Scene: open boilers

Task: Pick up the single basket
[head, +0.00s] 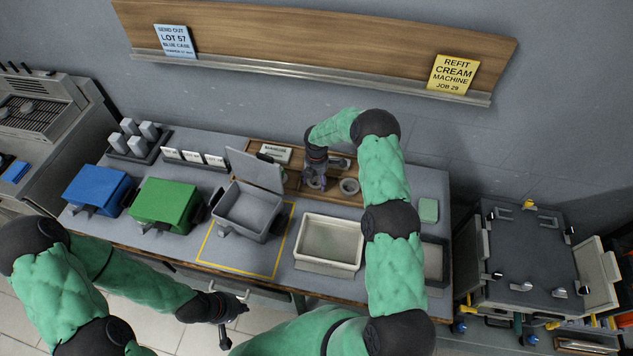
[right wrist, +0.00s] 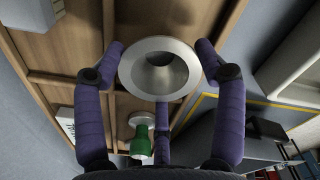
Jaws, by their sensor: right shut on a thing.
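A round metal basket (right wrist: 160,68) with a wide pale rim and a darker hollow centre sits between the purple fingers of my right gripper (right wrist: 162,75) in the right wrist view. The fingers are shut on it at its rim. In the head view my right gripper (head: 316,180) is over the wooden divided tray (head: 290,176) at the back of the counter, and largely hides the basket there. Another metal ring-shaped piece (head: 349,186) lies in the tray just to the right. My left gripper (head: 230,308) is low at the counter's front, away from the tray; its finger opening is unclear.
A grey open-lidded boiler (head: 248,211) stands inside a yellow outline, beside green (head: 165,203) and blue (head: 97,190) boxes. A cream bin (head: 329,241) is at front centre. A green-bodied piece (right wrist: 141,143) shows below the held basket in the wrist view.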

